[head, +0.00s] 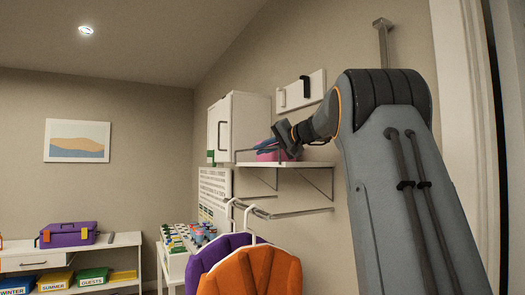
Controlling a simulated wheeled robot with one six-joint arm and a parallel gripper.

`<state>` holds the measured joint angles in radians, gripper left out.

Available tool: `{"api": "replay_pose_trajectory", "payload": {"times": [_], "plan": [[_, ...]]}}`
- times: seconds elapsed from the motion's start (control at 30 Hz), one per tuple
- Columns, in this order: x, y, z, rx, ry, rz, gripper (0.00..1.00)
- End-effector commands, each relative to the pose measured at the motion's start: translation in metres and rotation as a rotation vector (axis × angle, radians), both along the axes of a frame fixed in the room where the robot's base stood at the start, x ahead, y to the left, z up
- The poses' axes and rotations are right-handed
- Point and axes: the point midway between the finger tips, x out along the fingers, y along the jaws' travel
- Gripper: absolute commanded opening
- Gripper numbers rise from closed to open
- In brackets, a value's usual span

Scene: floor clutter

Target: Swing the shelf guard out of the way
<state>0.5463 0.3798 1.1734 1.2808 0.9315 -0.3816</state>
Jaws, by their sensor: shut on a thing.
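The white wall shelf (300,164) is on the right-hand wall, left of my arm. The shelf guard (244,150) shows as a thin dark rail along the shelf's front, near its left end. The rest of the guard is hard to make out behind my gripper. My gripper (286,148) is at the middle of the shelf front and appears shut on the guard. Its fingertips are small and dark, so the exact grip is unclear. A pink and blue item (266,155) sits on the shelf behind the rail, partly covered by my gripper.
A white cabinet (238,122) stands at the shelf's left end. A hook board (301,90) is above. Below, a metal rail (290,213) carries orange (255,275) and purple (215,258) garments. A low bench (125,240) holds a purple toolbox (68,234) at left.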

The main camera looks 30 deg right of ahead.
Motion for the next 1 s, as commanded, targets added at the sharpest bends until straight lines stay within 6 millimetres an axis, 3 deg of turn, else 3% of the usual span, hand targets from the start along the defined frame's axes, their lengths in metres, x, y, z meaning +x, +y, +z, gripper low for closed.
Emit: {"api": "replay_pose_trajectory", "payload": {"times": [0.37,1.0], "plan": [[0.001,0.015,-0.005,-0.217,-0.011,0.001,0.00],[-0.001,0.046,-0.024,-0.823,-0.029,0.002,0.00]]}}
